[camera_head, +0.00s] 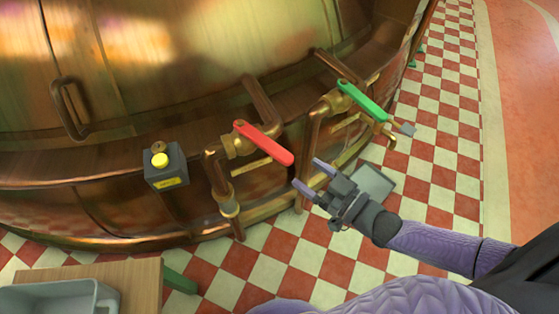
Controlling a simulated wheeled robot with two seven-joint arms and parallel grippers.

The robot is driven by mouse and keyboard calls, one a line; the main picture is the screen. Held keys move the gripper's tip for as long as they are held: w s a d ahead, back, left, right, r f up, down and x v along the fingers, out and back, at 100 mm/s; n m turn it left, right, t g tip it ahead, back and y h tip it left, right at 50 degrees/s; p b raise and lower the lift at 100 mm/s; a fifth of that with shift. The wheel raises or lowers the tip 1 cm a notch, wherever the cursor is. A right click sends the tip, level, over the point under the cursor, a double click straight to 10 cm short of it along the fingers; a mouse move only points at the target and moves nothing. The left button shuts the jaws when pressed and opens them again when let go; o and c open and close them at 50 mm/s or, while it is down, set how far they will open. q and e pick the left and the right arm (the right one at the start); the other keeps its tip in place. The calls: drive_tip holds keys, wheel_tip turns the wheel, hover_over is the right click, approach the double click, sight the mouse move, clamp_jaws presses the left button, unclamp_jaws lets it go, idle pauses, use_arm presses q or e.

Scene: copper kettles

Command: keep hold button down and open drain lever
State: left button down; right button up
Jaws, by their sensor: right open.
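The hold button is a yellow knob (160,160) on a dark grey box (167,172) on the copper kettle, and nothing touches it. A red lever (264,143) sits on a brass valve to its right, slanting down to the right. A green lever (362,100) sits on another valve farther right. I cannot tell by sight which one is the drain lever. My right gripper (311,178) is open and empty, just below and right of the red lever's free end, seemingly apart from it. My left gripper is not in view.
The copper kettle (190,60) fills the upper left, with a handle (68,108) on its door. Copper pipes (220,190) run below the valves. A grey bin (60,297) stands on a wooden surface (138,280) at lower left. Red and white tiled floor (440,150) lies open at right.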

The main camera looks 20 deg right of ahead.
sight(282, 153)
drive_tip(key=b+x, duration=0.2)
drive_tip(key=x, duration=0.5)
drive_tip(key=shift+f, duration=0.1)
drive_tip(key=shift+w+a, duration=0.25)
drive_tip(key=shift+w, duration=0.3)
clamp_jaws()
idle(0.6)
